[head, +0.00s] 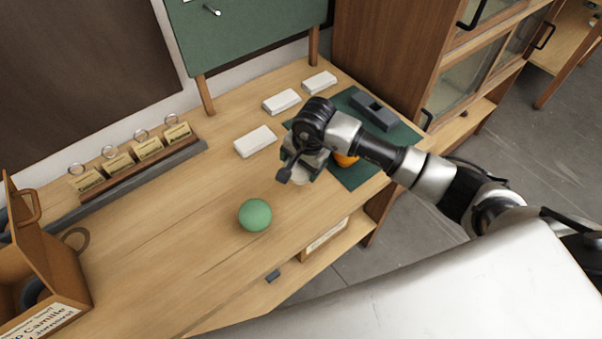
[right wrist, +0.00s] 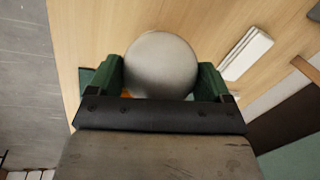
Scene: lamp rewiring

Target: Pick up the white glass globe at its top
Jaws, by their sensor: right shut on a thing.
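The white glass globe (right wrist: 160,62) looks pale grey in the right wrist view and sits between the two green finger pads of my right gripper (right wrist: 160,80). The gripper is shut on it, with a pad at each side. In the head view my right gripper (head: 300,168) is over the wooden bench, and only a small pale part of the globe (head: 302,181) shows under it. I cannot tell whether the globe touches the bench. My left gripper is out of view.
A green ball (head: 255,215) lies on the bench left of my right gripper. Several white blocks (head: 281,102) lie behind it. A dark green mat (head: 355,176) with a grey block (head: 373,112) and an orange thing (head: 345,160) is to the right. A tag rack (head: 135,165) stands left.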

